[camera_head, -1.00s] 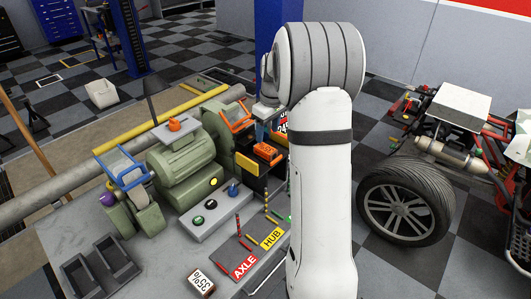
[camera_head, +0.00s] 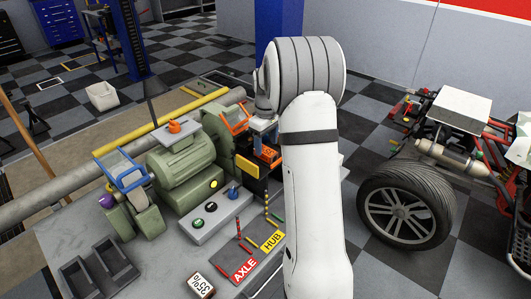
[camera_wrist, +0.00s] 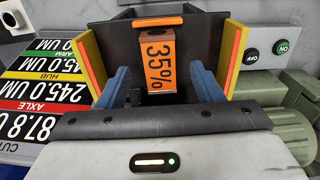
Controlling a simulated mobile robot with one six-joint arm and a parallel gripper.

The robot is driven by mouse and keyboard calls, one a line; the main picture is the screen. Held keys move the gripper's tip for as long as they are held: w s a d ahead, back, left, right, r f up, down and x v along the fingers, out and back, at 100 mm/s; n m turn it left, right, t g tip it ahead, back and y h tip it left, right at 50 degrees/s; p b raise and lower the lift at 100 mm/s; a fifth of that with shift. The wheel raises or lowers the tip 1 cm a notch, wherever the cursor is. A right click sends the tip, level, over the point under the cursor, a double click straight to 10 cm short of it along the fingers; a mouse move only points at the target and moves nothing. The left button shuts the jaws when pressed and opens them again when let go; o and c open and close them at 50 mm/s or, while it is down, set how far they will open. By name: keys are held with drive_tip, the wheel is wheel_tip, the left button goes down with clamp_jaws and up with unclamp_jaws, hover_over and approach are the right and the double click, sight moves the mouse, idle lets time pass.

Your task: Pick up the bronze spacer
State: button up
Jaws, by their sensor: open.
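I cannot pick out a thing that is clearly the bronze spacer. An orange block marked 35% (camera_wrist: 158,58) stands inside a dark open holder (camera_wrist: 203,47) with yellow and orange side edges in the wrist view. My gripper (camera_wrist: 160,82) is open, its two blue fingers apart on either side of the block's lower part, with gaps to both sides. In the head view the orange block (camera_head: 267,153) shows beside the machine, partly behind my arm.
Green machine housings (camera_head: 184,160) and a button box (camera_head: 213,216) stand left of my arm. AXLE (camera_head: 243,268) and HUB (camera_head: 272,241) labels, a white 35% block (camera_head: 200,285) and grey trays (camera_head: 98,268) are on the bench. A wheeled vehicle (camera_head: 407,203) stands right.

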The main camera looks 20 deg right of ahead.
drive_tip(key=shift+f, duration=1.3)
drive_tip(key=shift+c, duration=0.6)
clamp_jaws()
